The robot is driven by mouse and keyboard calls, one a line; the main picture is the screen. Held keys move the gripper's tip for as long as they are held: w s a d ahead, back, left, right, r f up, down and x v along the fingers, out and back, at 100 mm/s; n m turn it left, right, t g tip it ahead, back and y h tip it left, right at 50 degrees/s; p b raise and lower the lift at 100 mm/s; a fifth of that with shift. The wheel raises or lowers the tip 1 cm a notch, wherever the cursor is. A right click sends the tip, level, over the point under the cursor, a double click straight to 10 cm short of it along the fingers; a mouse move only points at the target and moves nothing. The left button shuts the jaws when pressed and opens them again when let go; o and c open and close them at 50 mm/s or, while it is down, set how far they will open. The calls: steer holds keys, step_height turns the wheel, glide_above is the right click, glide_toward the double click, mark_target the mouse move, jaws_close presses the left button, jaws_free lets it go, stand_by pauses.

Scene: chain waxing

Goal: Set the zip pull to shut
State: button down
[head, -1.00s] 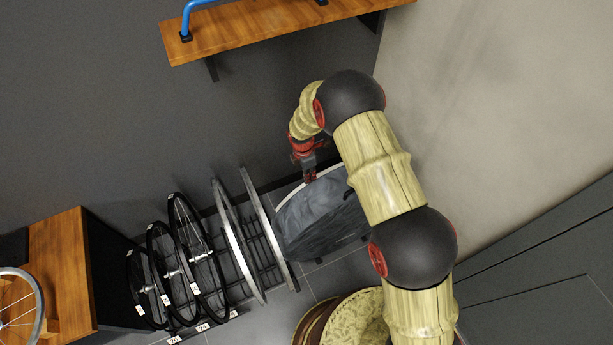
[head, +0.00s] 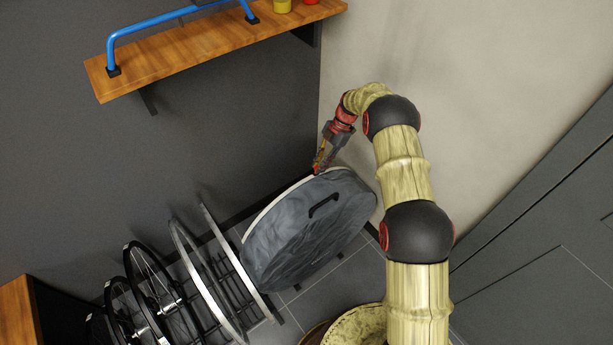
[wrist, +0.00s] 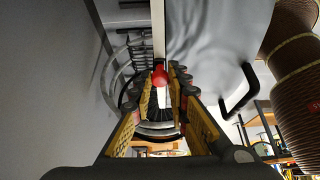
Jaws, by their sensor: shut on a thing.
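A grey round wheel bag (head: 300,245) stands on edge at the dark wall, with a pale zip strip (head: 272,205) along its top rim and a black handle on its face. My gripper (head: 317,168) is at the rim, towards its right end. In the wrist view a red zip pull (wrist: 159,76) sits on the pale strip between my fingertips (wrist: 161,78). My gripper is shut on it. Whether the zip is open beneath the fingers cannot be seen.
Wheels (head: 150,290) stand in a floor rack left of the bag. A wooden shelf (head: 200,52) with a blue rail is above on the dark wall. A pale wall (head: 480,90) is to the right. A brown ribbed column (wrist: 295,60) shows in the wrist view.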

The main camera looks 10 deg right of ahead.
steer(key=shift+g+y, duration=0.4)
steer(key=shift+y, duration=0.2)
steer(key=shift+w+d+f+b, duration=0.3)
steer(key=shift+w+d+b, duration=0.15)
steer(key=shift+d, duration=0.25)
steer(key=shift+w+d+f+b, duration=0.3)
steer(key=shift+d+b, duration=0.2)
steer(key=shift+d, duration=0.25)
steer(key=shift+w+d+f+b, duration=0.3)
steer(key=shift+w+d+b, duration=0.15)
steer(key=shift+d, duration=0.25)
steer(key=c, duration=1.7)
jaws_free()
steer(key=shift+r, duration=0.1)
steer(key=shift+w+r, duration=0.1)
steer(key=shift+v, duration=3.6)
steer(key=shift+d, duration=0.1)
steer(key=shift+c, duration=0.3)
